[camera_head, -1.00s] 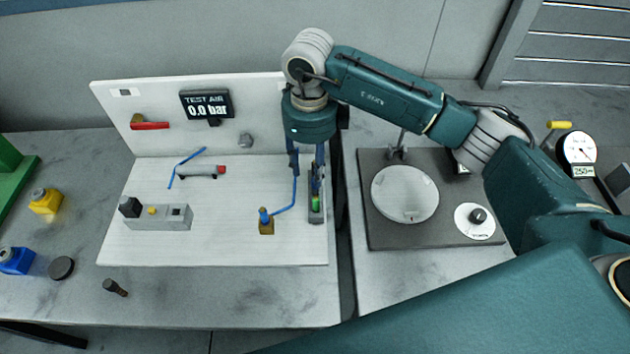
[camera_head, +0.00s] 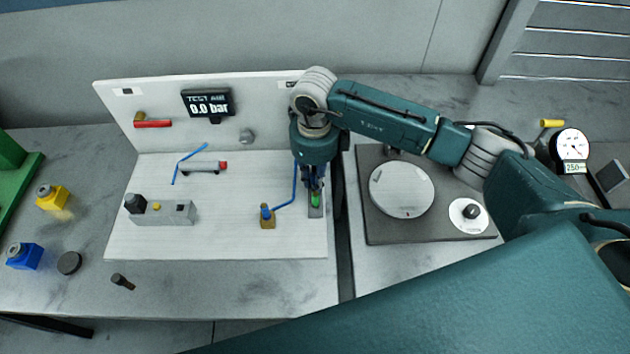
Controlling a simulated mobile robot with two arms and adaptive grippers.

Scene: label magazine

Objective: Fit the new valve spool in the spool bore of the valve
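The valve (camera_head: 165,213) is a grey block on the white board, with a black part at its left end and a yellow button; I cannot make out its spool bore. A small green piece (camera_head: 315,201) sits in a narrow grey holder (camera_head: 315,212) at the board's right edge; it may be the new valve spool. My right gripper (camera_head: 314,187) points down right at the green piece's upper end. Its fingers look close together, but whether they are closed on the piece is not clear. My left gripper is out of view.
A brass fitting (camera_head: 267,217) with a blue hose stands just left of the holder. A cylinder (camera_head: 204,168) lies behind the valve. A dark small plug (camera_head: 122,282) and black puck (camera_head: 69,263) lie in front. The board's front middle is clear.

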